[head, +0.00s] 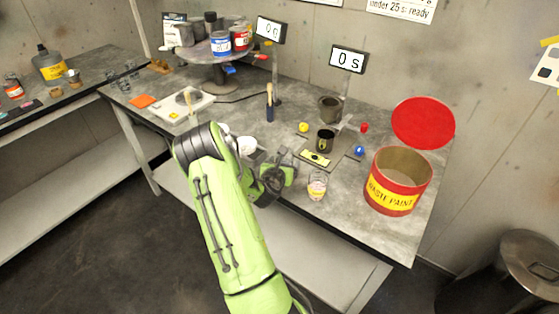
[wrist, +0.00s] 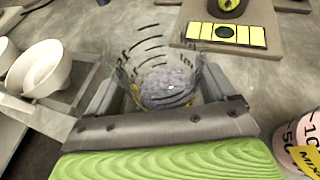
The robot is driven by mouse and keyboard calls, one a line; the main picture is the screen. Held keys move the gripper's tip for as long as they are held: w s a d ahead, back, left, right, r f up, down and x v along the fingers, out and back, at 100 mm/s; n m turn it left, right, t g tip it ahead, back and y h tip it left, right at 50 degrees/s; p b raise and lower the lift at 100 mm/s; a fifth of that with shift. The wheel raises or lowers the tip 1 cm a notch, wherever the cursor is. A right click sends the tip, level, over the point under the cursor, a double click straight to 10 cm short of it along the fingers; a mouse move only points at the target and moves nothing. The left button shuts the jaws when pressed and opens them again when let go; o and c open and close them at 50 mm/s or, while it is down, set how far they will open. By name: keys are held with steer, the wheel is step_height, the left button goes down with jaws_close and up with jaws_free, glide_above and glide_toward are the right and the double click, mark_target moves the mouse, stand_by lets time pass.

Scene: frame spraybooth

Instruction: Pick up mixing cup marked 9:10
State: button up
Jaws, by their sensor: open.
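A clear mixing cup (wrist: 168,75) with black marks and grey contents stands in front of my gripper in the wrist view. My gripper (wrist: 160,100) is open, with one finger on each side of this cup's lower part. I cannot tell whether they touch it. In the head view my gripper (head: 277,178) is low over the front of the bench, and this cup is hidden or too small to make out. A second clear cup (head: 317,186) with pinkish contents stands to the right; its yellow label (wrist: 307,158) shows in the wrist view. No 9:10 mark is readable.
White cups (wrist: 40,68) sit in a holder at left. Behind are a black cup (head: 325,140) and a yellow card (head: 315,158). A red waste paint bin (head: 397,183) stands at right, its red lid (head: 423,122) behind. A turntable of cans (head: 208,55) stands at the back.

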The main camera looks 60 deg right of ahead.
steer(key=shift+s+a+r, duration=0.25)
steer(key=shift+s+r, duration=0.05)
steer(key=shift+s, duration=0.05)
steer(key=shift+s+a+r, duration=0.15)
steer(key=shift+s+a, duration=0.05)
steer(key=shift+a, duration=0.05)
steer(key=shift+c, duration=0.6)
steer(key=shift+w+d, duration=0.1)
steer(key=shift+w, duration=0.2)
steer(key=c, duration=0.5)
steer(key=shift+s, duration=0.1)
steer(key=c, duration=0.5)
